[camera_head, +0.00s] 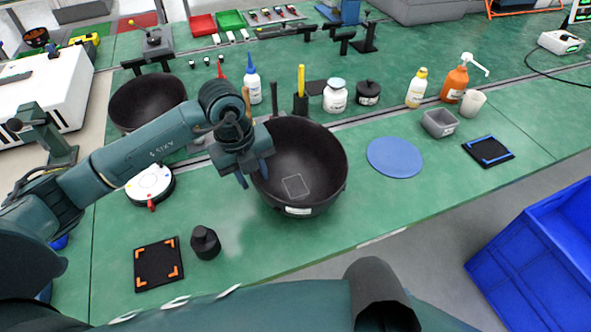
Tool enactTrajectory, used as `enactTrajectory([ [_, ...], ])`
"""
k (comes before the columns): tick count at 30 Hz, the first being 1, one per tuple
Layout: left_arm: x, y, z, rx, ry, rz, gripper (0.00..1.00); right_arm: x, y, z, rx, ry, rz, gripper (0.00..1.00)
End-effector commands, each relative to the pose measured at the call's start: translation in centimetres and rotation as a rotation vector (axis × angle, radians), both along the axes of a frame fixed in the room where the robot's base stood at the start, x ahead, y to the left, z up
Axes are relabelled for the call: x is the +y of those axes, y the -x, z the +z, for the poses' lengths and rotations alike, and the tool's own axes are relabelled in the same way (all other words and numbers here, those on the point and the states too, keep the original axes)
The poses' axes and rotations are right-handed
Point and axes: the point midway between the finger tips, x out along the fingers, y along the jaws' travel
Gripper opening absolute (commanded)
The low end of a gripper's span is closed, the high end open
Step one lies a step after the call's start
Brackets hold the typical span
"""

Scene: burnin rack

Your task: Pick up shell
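I take the shell to be the large black bowl-shaped shell (315,160) in the middle of the green table. It stands open side up, with a pale square outline inside its bottom and a white label on its front. My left gripper (253,176) points down at the shell's left rim. Its two fingers are apart, one left of the rim and one over the rim's inner side. I cannot tell whether they touch it. A second black bowl-shaped shell (135,108) stands at the back left, partly behind my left arm. My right gripper is out of view.
A black knob-like part (205,242) and a black mat with orange corners (158,264) lie at front left. A round white device (151,184) is under my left arm. A blue disc (394,157) lies right of the shell. Bottles (335,97) stand behind. A blue crate (540,260) is at right.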

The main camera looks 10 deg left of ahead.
Motion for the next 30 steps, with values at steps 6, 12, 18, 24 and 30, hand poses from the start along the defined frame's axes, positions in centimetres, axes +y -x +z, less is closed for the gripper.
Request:
enactTrajectory([
  [6,-0.17,-0.12,-1.38,0.000,0.000,0.000,0.31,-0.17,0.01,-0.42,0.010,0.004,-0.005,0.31],
  [12,-0.17,-0.13,-1.34,-0.001,0.001,0.000,0.27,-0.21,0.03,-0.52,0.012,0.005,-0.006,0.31],
  [18,-0.16,-0.14,-1.31,-0.001,0.000,0.000,0.11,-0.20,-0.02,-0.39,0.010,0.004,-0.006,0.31],
  [24,-0.14,-0.14,-1.31,-0.001,0.000,0.000,0.00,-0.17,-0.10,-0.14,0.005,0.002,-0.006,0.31],
  [30,-0.13,-0.13,-1.32,-0.001,-0.001,0.000,0.00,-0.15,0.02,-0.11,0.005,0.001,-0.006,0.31],
])
